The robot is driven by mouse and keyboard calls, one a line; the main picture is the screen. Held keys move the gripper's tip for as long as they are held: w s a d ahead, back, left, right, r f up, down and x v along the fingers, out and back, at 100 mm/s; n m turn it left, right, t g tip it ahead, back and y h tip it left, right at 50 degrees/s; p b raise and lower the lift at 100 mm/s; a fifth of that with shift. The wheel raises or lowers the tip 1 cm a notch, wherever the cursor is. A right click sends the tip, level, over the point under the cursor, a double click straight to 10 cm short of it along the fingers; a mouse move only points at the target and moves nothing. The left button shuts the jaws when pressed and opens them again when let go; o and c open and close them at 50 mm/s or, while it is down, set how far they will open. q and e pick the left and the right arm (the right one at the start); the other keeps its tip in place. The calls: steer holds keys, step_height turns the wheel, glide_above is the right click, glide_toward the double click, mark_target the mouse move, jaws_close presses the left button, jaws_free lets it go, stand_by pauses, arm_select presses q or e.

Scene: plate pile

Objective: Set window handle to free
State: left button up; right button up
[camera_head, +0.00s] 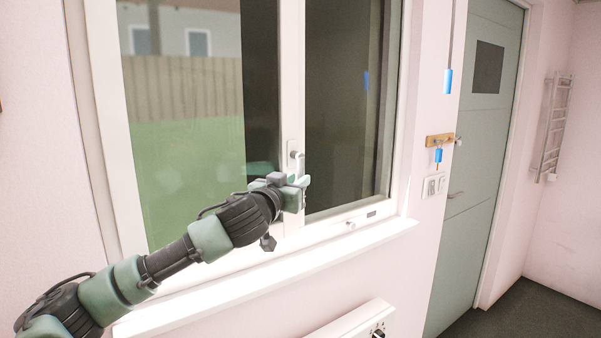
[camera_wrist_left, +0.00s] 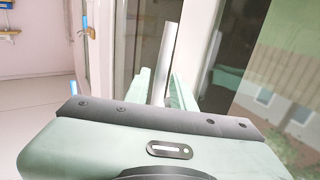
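The white window handle (camera_head: 299,162) is on the middle frame post of the window. It looks roughly vertical, with its lower part hidden by my left gripper (camera_head: 300,188). In the left wrist view the handle (camera_wrist_left: 165,62) is a pale bar standing between the two green fingers of the left gripper (camera_wrist_left: 160,90). The fingers lie close on both sides of the bar and look shut on it. The window sash (camera_head: 290,75) looks shut in its frame. My right gripper is not in view.
A white sill (camera_head: 200,300) runs below the window, under my left arm. A white heater (camera_head: 355,325) is below it. A wooden key rack (camera_head: 440,140) with a blue tag hangs to the right, beside a grey-green door (camera_head: 487,150).

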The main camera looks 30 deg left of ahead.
arm_select(q)
steer(key=w, duration=0.1)
steer(key=w+a, duration=0.1)
steer(key=w, duration=0.1)
steer(key=shift+f+p, duration=0.2)
steer(key=shift+p, duration=0.1)
steer(key=shift+w, duration=0.1)
jaws_close()
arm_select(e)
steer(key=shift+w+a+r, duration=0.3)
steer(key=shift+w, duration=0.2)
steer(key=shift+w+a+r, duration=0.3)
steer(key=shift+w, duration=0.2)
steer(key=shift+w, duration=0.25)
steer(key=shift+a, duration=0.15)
